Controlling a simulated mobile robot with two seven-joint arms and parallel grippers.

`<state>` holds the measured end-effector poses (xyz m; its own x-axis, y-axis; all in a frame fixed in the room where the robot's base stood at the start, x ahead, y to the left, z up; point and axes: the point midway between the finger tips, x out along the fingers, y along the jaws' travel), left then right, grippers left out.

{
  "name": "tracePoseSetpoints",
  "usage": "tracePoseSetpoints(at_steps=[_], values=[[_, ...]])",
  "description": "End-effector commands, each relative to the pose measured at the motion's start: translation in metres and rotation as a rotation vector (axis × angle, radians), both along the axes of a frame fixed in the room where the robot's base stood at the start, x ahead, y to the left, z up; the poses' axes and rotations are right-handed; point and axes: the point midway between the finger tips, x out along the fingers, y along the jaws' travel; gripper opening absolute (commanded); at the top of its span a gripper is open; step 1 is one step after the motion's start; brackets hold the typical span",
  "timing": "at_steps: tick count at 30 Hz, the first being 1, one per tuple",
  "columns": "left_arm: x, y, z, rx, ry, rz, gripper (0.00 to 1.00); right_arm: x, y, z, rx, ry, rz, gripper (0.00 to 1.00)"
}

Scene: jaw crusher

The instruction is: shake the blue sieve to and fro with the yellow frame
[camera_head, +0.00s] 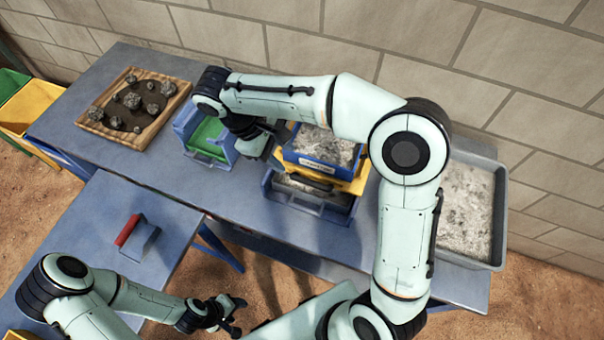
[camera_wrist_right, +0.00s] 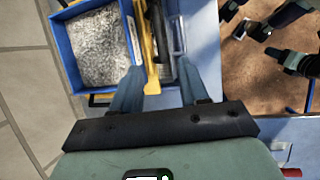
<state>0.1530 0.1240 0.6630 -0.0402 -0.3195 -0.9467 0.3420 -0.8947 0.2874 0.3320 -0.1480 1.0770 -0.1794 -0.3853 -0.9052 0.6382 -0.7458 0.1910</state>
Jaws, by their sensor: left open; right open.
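The blue sieve (camera_head: 305,159) holds grey crushed material and sits in the yellow frame (camera_head: 352,184) on the work table. A blue tray (camera_head: 282,202) with grey material stands beneath them. My right gripper (camera_head: 262,142) is at the left end of the sieve and frame, partly hidden by its own arm. In the right wrist view, its open fingers (camera_wrist_right: 159,75) are on either side of a yellow bar of the frame (camera_wrist_right: 150,48), with the sieve (camera_wrist_right: 65,50) to the left. Contact cannot be told. My left gripper (camera_head: 228,312) is open and empty at the bottom, away from the sieve.
A wooden tray (camera_head: 163,121) with several rocks lies at the left. The jaw crusher (camera_head: 207,140), blue and green, stands beside the sieve. A large grey bin (camera_head: 500,215) of material is at the right. A red-handled tool (camera_head: 128,230) lies on the near table.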

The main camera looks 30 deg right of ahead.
Motion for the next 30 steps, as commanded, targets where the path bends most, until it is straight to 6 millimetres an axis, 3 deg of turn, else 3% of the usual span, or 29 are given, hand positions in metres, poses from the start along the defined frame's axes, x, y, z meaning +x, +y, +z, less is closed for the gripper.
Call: tracePoseSetpoints(at_steps=[7,21,30], values=[[-0.007,0.0,-0.008,0.0,0.009,0.0,0.55,-0.002,-0.006,-0.012,0.001,-0.002,-0.004,0.44],[-0.023,0.0,-0.027,0.0,0.026,0.0,0.55,-0.019,-0.042,-0.096,0.001,0.0,-0.004,0.44],[-0.025,0.0,-0.03,0.0,0.028,0.0,0.55,-0.023,-0.052,-0.119,0.002,-0.005,-0.003,0.44]])
